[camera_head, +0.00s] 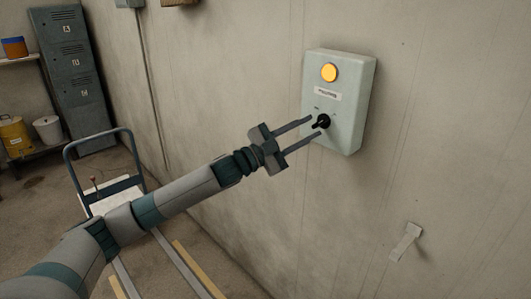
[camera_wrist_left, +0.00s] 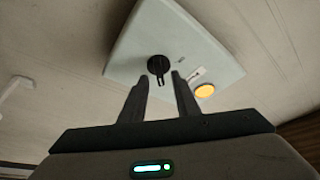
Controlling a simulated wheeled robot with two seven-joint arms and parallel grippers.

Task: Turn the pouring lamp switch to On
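The pouring lamp switch is a black rotary knob (camera_head: 321,121) on a pale green wall box (camera_head: 350,100). A round amber lamp (camera_head: 329,72) glows above a white label on the box. My left gripper (camera_head: 312,126) is open, with its two fingers apart at the knob, one above and one below it in the head view. In the left wrist view the knob (camera_wrist_left: 159,67) lies just beyond the gap between the fingertips (camera_wrist_left: 161,77). I cannot tell whether the fingers touch it. The markings around the knob are too small to read. My right gripper is not in view.
A pale bracket (camera_head: 406,241) sticks out of the wall at lower right. A hand cart (camera_head: 100,160) stands on the floor at left. Dark lockers (camera_head: 72,75), a yellow bucket (camera_head: 15,137) and a white bucket (camera_head: 47,129) are at the back left.

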